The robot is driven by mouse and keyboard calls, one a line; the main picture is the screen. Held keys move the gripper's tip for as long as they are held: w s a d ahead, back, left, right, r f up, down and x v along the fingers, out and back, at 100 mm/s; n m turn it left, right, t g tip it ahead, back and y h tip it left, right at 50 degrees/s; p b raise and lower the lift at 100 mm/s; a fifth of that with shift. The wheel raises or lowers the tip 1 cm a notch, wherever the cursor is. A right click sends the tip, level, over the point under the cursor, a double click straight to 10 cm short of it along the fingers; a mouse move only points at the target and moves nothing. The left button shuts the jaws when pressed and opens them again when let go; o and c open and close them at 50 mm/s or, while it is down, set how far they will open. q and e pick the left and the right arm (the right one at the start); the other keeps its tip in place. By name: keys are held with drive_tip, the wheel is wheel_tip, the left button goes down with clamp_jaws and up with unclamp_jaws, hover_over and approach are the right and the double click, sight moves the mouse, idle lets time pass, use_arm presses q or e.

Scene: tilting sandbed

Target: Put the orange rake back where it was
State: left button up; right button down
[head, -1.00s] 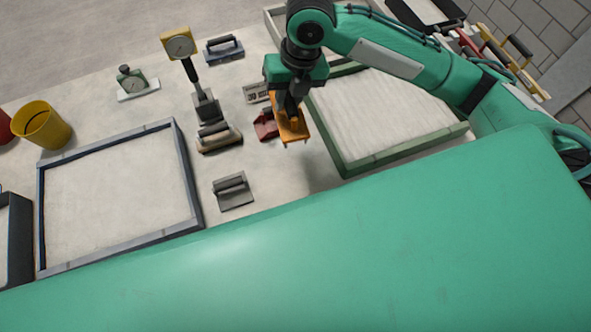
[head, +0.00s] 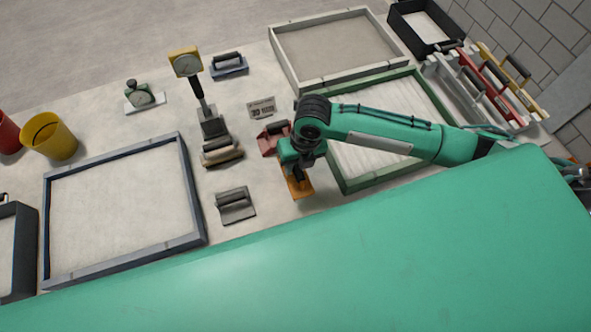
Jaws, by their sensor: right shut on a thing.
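The orange rake (head: 300,188) shows partly below my right gripper (head: 298,176) in the head view. My right gripper is shut on it, and the gripper and wrist hide its upper part. The rake is over the pale table, just left of the green-framed sandbed and below a red tool. I cannot tell whether it touches the table. My left gripper is not in view.
A red tool (head: 271,140) is close above my right gripper. A grey float (head: 235,204) lies to the left. The green-framed sandbed (head: 378,176) is at right, the blue-grey framed one (head: 200,216) at left. A dial gauge (head: 187,63) stands further back.

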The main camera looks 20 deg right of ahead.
wheel_tip(320, 180, down, 4)
drive_tip(key=shift+r+p, duration=0.25)
drive_tip(key=shift+p, duration=0.15)
drive_tip(key=shift+f, duration=0.4)
drive_tip(key=shift+f, duration=0.1)
drive_tip(key=c, duration=1.3)
unclamp_jaws()
drive_tip(key=shift+o, duration=0.2)
wheel_tip(320, 180, up, 12)
drive_tip(key=d+b, duration=0.2)
drive_tip(key=shift+d, duration=0.15)
